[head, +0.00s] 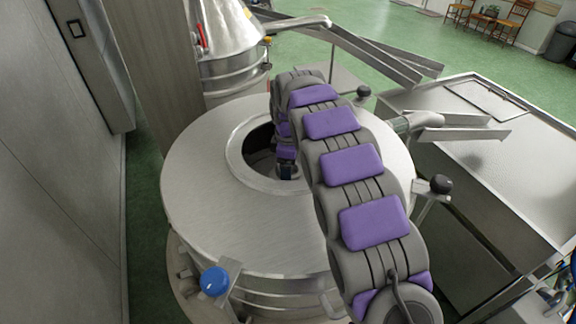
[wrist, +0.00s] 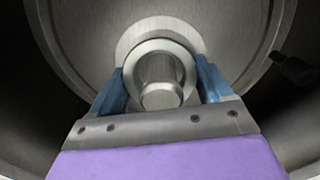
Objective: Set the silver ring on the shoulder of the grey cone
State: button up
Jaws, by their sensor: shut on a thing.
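The silver ring (wrist: 161,45) is between the two blue fingers of my gripper (wrist: 160,90) in the wrist view. My gripper is shut on it. The grey cone (wrist: 161,97) shows through the ring's opening, its round end towards the camera. A wider pale round face (wrist: 160,24), perhaps the cone's shoulder, shows behind the ring's far edge. I cannot tell whether the ring touches it. In the head view my gripper (head: 287,171) is down in the round opening of the steel drum, and ring and cone are hidden there.
The steel drum (head: 215,205) has a raised rim (head: 236,165) close around my arm. A dark peg (wrist: 293,69) juts from the right inside the drum. A blue knob (head: 214,281) is at its front, a steel trough (head: 500,170) to the right, a wall to the left.

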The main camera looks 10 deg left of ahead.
jog(key=shift+a+f, duration=0.15)
jog(key=shift+f, duration=0.1)
